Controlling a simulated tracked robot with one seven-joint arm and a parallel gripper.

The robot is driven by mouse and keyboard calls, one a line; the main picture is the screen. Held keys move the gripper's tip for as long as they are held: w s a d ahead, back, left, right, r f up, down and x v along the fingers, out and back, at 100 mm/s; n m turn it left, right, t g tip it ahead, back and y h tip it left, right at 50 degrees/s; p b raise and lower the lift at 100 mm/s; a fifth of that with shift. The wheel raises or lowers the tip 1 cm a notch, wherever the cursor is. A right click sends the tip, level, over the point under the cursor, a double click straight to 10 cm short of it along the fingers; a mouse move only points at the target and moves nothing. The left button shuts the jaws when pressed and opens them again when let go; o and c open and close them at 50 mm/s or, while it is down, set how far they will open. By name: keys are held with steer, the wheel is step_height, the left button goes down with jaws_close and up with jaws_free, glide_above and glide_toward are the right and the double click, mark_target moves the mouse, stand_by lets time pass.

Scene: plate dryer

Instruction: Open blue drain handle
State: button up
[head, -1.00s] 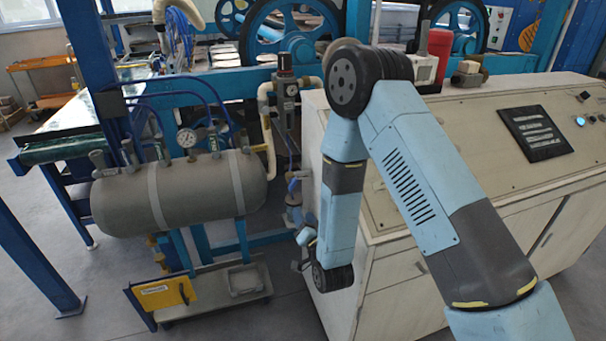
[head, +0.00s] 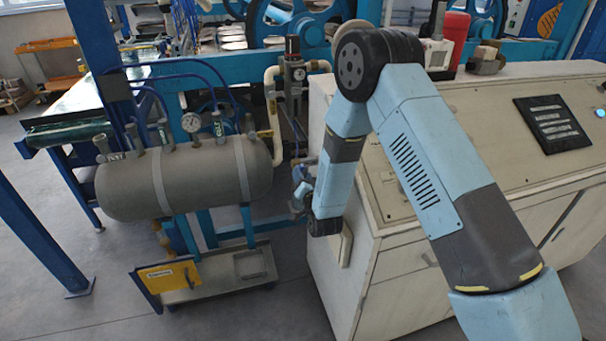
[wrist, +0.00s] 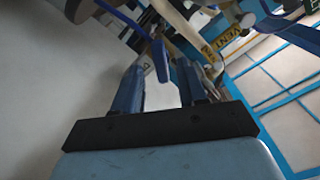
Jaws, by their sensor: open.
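The blue drain handle (wrist: 161,60) shows in the wrist view as a narrow blue lever, ahead of my gripper (wrist: 160,73) and between the lines of its two fingers. The fingers are blue and apart, with a gap between them. I cannot tell whether the lever is inside the gap or just beyond it. In the head view my gripper (head: 300,190) is small and partly hidden by my own wrist, beside the vertical pipe with the filter unit (head: 294,75). The handle cannot be made out clearly there.
A grey pressure tank (head: 185,180) with a gauge (head: 191,122) stands left of my gripper. The cream control cabinet (head: 375,255) is close on the right. A low trolley (head: 215,290) with a yellow sign (head: 168,275) is below the tank. Open floor lies in front.

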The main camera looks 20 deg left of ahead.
steer(key=shift+x, duration=1.15)
